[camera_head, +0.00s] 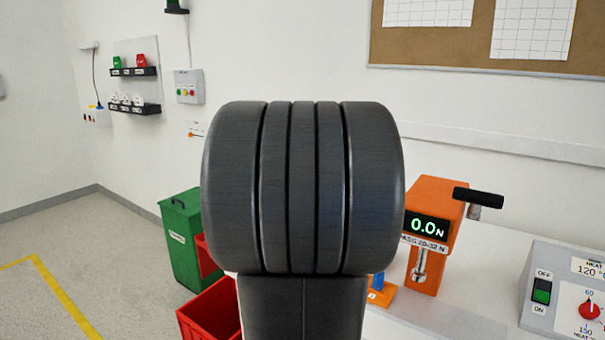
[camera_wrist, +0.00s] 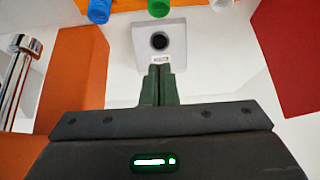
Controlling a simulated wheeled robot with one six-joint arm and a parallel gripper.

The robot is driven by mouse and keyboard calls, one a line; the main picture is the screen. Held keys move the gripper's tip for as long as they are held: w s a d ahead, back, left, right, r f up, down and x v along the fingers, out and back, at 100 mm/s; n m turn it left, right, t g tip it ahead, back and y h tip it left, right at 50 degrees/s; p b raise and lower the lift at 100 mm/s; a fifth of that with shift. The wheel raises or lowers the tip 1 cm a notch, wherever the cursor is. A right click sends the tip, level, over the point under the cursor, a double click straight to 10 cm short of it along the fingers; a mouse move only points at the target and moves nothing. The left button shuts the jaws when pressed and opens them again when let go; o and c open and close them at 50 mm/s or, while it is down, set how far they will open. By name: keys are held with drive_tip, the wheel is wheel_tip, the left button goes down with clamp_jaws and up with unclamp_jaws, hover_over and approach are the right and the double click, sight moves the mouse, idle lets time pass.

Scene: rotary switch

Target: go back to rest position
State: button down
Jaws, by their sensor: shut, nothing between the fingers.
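My gripper (camera_wrist: 161,68) shows in the wrist view with its two dark green fingers together and nothing between them. Past the fingertips is a light grey block with a round dark hole (camera_wrist: 160,41); I cannot tell whether the fingertips touch it. In the head view my own dark arm fills the middle and hides the gripper. A grey control box with a red rotary knob (camera_head: 589,308) and a green on/off switch (camera_head: 542,291) stands at the lower right of the head view.
An orange force tester (camera_head: 434,228) reading 0.0 N stands on the white bench, right of my arm. A red bin (camera_head: 210,308) and a green bin (camera_head: 182,238) are at the left. Small shelves (camera_head: 134,108) hang on the left wall. Floor at the far left is clear.

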drive_tip(key=shift+s+a+r, duration=0.2)
drive_tip(key=shift+s+r, duration=0.05)
drive_tip(key=shift+r, duration=0.25)
drive_tip(key=shift+f, duration=0.1)
